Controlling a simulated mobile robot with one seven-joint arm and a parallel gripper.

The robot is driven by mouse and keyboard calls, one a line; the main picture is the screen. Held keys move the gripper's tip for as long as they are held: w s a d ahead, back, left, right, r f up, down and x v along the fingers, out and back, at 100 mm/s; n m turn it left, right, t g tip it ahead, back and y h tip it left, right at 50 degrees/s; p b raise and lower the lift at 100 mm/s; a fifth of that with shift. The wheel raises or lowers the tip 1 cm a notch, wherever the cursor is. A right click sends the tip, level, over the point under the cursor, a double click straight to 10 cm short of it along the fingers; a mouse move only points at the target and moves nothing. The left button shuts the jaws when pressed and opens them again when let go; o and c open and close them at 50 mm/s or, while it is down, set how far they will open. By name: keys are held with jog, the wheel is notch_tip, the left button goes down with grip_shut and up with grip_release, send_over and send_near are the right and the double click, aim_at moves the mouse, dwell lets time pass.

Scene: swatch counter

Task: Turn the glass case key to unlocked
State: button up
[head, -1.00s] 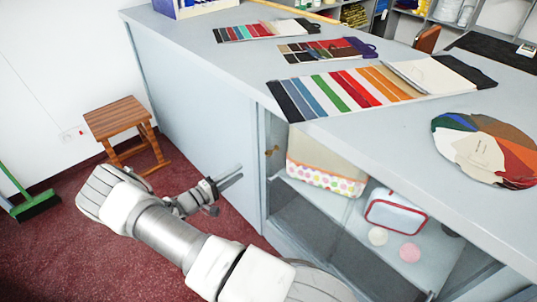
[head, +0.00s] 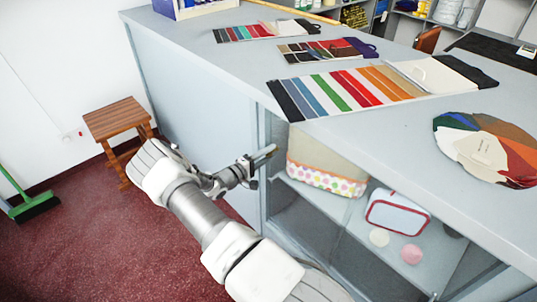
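The glass case (head: 335,238) is built into the front of the grey counter, with goods behind its pane. My gripper (head: 268,153) is at the upper left of the glass front, by the case's left frame post. Its fingertips are where the small brass key sits. A hint of brass colour shows between or behind the fingers, but the key itself is mostly hidden by them. I cannot tell whether the fingers are closed on the key or only around it, nor which way the key is turned.
A patterned bag (head: 325,168), a red-trimmed white case (head: 397,217) and two round pieces lie inside the case. Fabric swatches (head: 350,90) and a colour fan (head: 487,148) lie on the counter top. A wooden stool (head: 117,118) and a green broom (head: 35,205) stand left. Red floor is clear.

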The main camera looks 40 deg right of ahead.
grip_shut()
jog(key=shift+n, duration=0.3)
jog(key=n+b, duration=0.1)
jog(key=n, duration=0.2)
jog(key=shift+a+n, duration=0.1)
jog(key=shift+n, duration=0.2)
jog(key=n, duration=0.4)
jog(key=shift+n, duration=0.3)
jog(key=n, duration=0.4)
jog(key=shift+n, duration=0.3)
jog(key=n, duration=0.4)
jog(key=shift+n, duration=0.3)
